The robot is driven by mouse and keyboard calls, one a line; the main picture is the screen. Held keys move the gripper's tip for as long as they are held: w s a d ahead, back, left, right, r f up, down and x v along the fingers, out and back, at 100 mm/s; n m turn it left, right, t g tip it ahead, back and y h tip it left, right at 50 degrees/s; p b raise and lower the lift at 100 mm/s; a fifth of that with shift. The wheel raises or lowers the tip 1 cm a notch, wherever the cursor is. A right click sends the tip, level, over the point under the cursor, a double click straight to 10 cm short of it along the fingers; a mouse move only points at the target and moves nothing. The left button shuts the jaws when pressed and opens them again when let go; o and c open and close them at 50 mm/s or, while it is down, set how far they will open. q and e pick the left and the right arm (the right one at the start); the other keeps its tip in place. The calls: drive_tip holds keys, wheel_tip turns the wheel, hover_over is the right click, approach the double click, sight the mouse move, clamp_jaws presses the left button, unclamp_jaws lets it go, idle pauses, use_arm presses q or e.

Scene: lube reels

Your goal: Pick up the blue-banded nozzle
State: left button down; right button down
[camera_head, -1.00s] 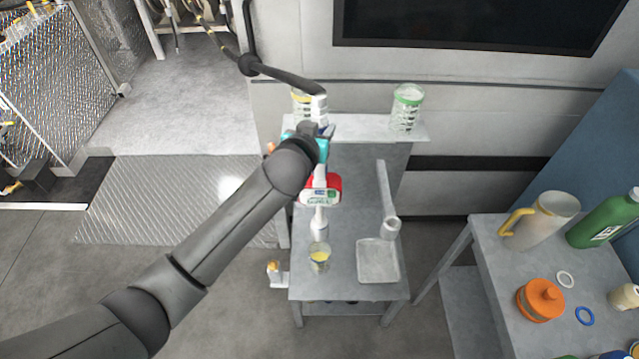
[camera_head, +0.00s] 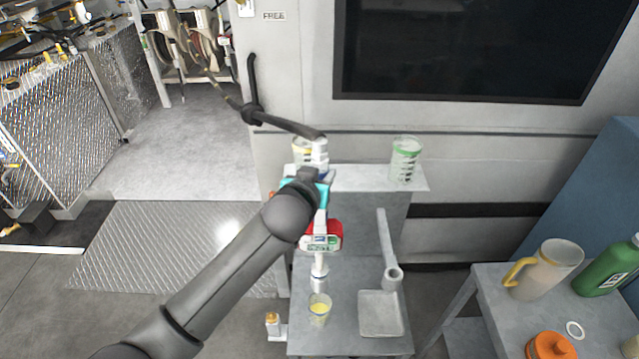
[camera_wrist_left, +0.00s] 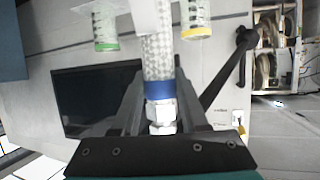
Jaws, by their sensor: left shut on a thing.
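The blue-banded nozzle shows in the left wrist view as a blue band (camera_wrist_left: 159,90) with pale metal fittings below it and a braided length above it. It lies between the two fingers of my left gripper (camera_wrist_left: 157,101), which is shut on it. In the head view my left gripper (camera_head: 312,178) is at the back of the small grey stand, and my arm and wrist hide most of the nozzle. A red-and-white dispensing piece (camera_head: 321,236) with a pale spout shows just below my wrist; whether it joins the nozzle is unclear. My right gripper is not in view.
A green-banded clear container (camera_head: 405,160) stands on the shelf at right, a yellow-banded one (camera_head: 303,151) behind my gripper. A cup with yellow liquid (camera_head: 319,308) and a tray (camera_head: 380,314) are on the grey stand. A side table holds a jug (camera_head: 545,270) and a green bottle (camera_head: 608,268).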

use_arm(q)
wheel_tip(320, 180, up, 18)
drive_tip(key=shift+r, duration=0.2)
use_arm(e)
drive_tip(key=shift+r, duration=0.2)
